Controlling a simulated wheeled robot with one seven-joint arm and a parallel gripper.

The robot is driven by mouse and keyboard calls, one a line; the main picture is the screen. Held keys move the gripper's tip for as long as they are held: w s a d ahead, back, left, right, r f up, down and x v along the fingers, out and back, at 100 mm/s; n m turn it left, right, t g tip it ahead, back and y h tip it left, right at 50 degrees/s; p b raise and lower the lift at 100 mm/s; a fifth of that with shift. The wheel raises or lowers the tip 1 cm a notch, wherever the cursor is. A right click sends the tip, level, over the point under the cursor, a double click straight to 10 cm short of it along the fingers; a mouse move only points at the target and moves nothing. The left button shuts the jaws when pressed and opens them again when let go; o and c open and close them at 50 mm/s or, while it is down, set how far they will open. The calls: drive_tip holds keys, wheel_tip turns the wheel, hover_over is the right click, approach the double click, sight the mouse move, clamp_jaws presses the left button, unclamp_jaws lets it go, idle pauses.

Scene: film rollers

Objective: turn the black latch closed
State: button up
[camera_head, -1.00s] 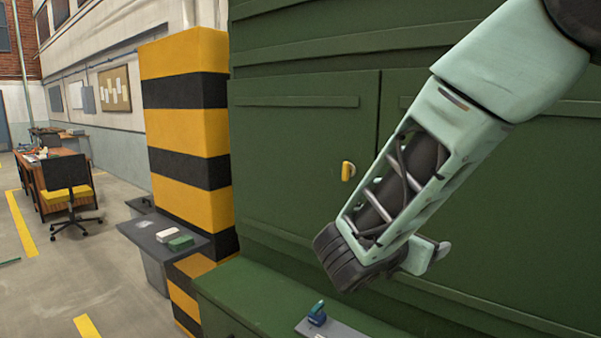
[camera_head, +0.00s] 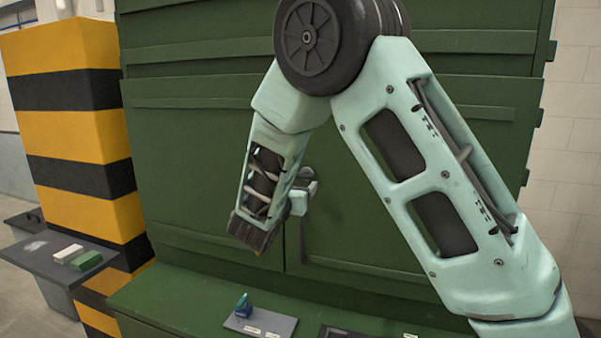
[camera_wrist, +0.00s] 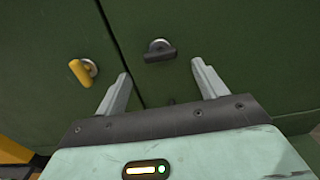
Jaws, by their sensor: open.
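The black latch (camera_wrist: 160,55) is a short dark handle on a round grey mount on the green cabinet door, just right of the door seam. In the wrist view its handle lies nearly level, with a slight slant. My gripper (camera_wrist: 161,70) is open, its two fingers apart on either side of the latch, which shows between and beyond the tips. I see no contact with it. In the head view my gripper (camera_head: 308,184) is at the cabinet front, partly behind my arm, and I cannot make out the latch there.
A yellow latch (camera_wrist: 82,72) sits on the left door, left of my left finger. A green ledge (camera_head: 180,300) below the doors bears a grey plate (camera_head: 262,322) with a blue-green item (camera_head: 243,305). A striped pillar (camera_head: 75,130) and a small side shelf (camera_head: 40,262) stand at left.

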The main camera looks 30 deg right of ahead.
sight(303, 178)
drive_tip(key=shift+p+x, duration=0.8)
drive_tip(key=shift+x, duration=1.85)
drive_tip(key=c, duration=1)
